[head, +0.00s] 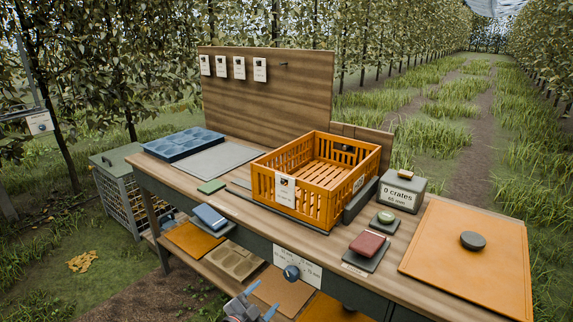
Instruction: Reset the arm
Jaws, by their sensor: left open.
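My left gripper (261,300) shows at the bottom edge, left of centre, in front of the bench (236,209) and lower than its top. Its two blue-tipped fingers are apart, and nothing shows between them. Most of my left arm is cut off by the frame's lower edge. My right gripper is out of the frame. The orange slatted crate (318,204) stands on the bench top, upright, and looks empty. The gripper is well apart from the crate.
A blue compartment tray (183,144), a grey box marked "0 crates" (402,192), a red block (367,244) and an orange mat (470,262) with a dark disc are on the bench. A lower shelf with boards lies beneath. A lidded cage bin (120,160) stands left.

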